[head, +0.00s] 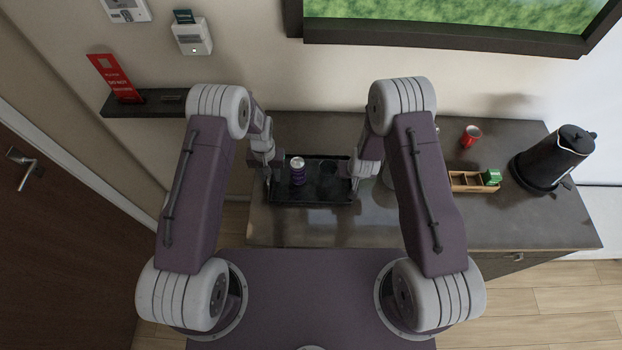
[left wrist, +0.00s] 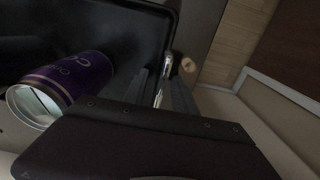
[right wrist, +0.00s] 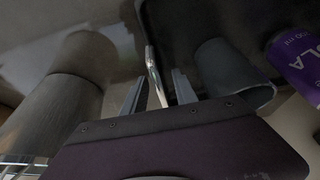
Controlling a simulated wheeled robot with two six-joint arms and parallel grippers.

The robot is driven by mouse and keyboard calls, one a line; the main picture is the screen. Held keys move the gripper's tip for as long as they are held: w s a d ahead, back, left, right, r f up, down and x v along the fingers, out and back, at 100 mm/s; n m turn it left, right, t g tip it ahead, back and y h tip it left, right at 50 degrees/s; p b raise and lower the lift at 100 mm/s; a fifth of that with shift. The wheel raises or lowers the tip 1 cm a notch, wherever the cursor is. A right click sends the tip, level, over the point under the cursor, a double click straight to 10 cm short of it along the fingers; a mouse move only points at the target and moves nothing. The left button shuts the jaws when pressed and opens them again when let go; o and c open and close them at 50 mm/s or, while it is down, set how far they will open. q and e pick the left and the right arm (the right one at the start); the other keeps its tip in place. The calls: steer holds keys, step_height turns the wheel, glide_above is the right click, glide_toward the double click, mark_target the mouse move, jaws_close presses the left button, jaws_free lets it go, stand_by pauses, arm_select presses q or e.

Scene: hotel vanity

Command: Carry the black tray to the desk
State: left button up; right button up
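The black tray (head: 315,198) lies on the grey-brown counter, with a metal handle at each end. A purple can (head: 298,180) with a silver top stands in it, also in the left wrist view (left wrist: 85,72). A dark cup (head: 329,168) stands beside the can, also in the right wrist view (right wrist: 225,70). My left gripper (head: 267,172) is at the left end; its open fingers straddle the metal handle (left wrist: 162,88). My right gripper (head: 356,175) is at the right end, its open fingers astride the other handle (right wrist: 155,75), with gaps showing.
A grey cylinder (right wrist: 65,100) stands close to my right gripper. Further right on the counter (head: 430,225) are a wooden box (head: 465,183), a red cup (head: 471,136) and a black kettle (head: 550,160). A wall shelf (head: 150,106) is at left. The counter's front strip is clear.

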arm_select(q)
steer(key=shift+f, duration=0.15)
arm_select(e)
steer(key=shift+f, duration=0.1)
arm_select(q)
steer(key=shift+s, duration=0.1)
steer(key=shift+c, duration=0.5)
arm_select(e)
steer(key=shift+c, duration=0.5)
arm_select(q)
jaws_close()
arm_select(e)
jaws_close()
